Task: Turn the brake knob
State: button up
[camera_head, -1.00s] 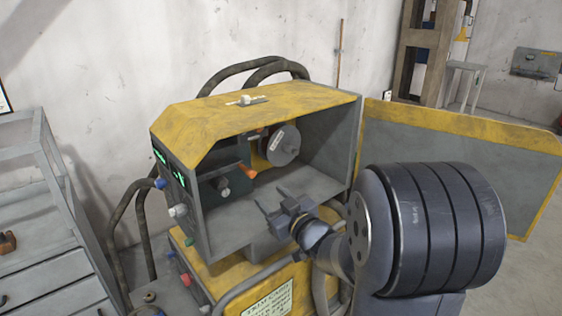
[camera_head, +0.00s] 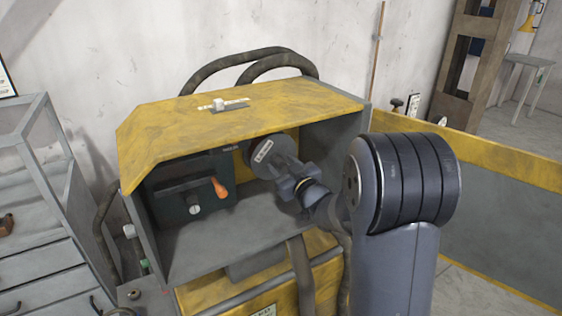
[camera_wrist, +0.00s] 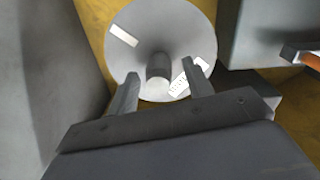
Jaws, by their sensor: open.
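A pale grey disc (camera_wrist: 190,30) with white labels fills the top middle of the wrist view, and a short dark cylindrical knob (camera_wrist: 158,68) sticks out of its centre. This looks like the brake knob. My gripper (camera_wrist: 162,66) is open, and the knob shows between its two fingertips; I cannot tell how near they are in depth. In the head view the disc (camera_head: 262,151) sits inside the yellow-topped cabinet, and my gripper (camera_head: 288,180) is in front of it, hiding the knob there.
The cabinet's yellow top (camera_head: 230,118) overhangs the opening. A dark panel (camera_head: 168,208) with an orange handle (camera_head: 220,188) and a small pale knob (camera_head: 194,210) stands left of the disc. The open door (camera_head: 500,215) spreads to the right. The cabinet floor is clear.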

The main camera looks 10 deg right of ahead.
jog(key=shift+w+a, duration=0.2)
jog(key=shift+w, duration=0.5)
jog(key=shift+c, duration=0.3)
jog(key=c, duration=0.9)
